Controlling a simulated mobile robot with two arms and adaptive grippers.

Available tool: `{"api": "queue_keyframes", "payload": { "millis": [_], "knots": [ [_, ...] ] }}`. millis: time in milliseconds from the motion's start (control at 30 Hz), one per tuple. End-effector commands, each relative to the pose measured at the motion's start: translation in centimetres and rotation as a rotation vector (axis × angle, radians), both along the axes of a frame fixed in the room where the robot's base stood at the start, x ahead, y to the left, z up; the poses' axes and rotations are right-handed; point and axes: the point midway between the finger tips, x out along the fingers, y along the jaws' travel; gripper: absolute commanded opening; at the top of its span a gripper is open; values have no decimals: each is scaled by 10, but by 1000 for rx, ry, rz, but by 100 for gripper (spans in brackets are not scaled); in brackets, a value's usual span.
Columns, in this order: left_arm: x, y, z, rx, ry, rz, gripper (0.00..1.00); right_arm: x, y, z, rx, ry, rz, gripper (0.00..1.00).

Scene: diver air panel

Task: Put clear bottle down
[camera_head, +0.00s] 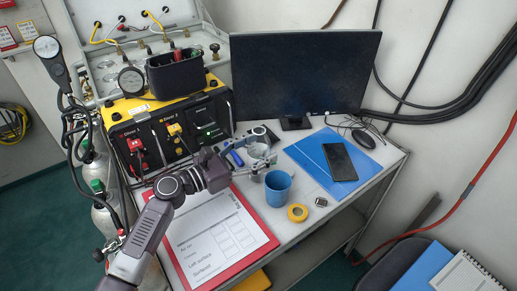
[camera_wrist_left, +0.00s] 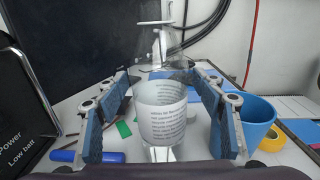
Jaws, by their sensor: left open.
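The clear bottle, with a white printed label (camera_wrist_left: 162,115), stands between the open fingers of my left gripper (camera_wrist_left: 160,112) in the left wrist view. A gap shows between the label and the blue finger pads on both sides. In the head view the bottle (camera_head: 257,151) is small and partly hidden by my left gripper (camera_head: 258,158), which reaches in low over the table. The bottle appears upright on the table. My right gripper is in neither view.
A blue cup (camera_head: 278,188) stands close to the gripper's right finger. Yellow tape (camera_head: 297,213), a blue folder (camera_head: 308,155) with a phone (camera_head: 339,162), and a red clipboard (camera_head: 262,246) lie around. The monitor (camera_head: 305,75) and diver panel (camera_head: 168,128) stand behind.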

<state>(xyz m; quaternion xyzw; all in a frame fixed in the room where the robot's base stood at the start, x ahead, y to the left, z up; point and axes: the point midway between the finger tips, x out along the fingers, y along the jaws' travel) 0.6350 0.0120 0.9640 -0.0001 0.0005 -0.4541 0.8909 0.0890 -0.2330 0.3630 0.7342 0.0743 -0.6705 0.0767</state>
Motion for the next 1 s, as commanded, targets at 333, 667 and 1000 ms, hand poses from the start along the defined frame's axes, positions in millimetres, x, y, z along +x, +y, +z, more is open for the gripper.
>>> {"api": "queue_keyframes", "payload": {
  "millis": [333,667,1000],
  "knots": [
    [-23,32,0,3,1,2,62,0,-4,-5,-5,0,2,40],
    [-61,84,1,3,0,1,62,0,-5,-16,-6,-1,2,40],
    [-71,97,4,0,-1,-1,62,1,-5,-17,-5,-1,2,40]
  ]
}}
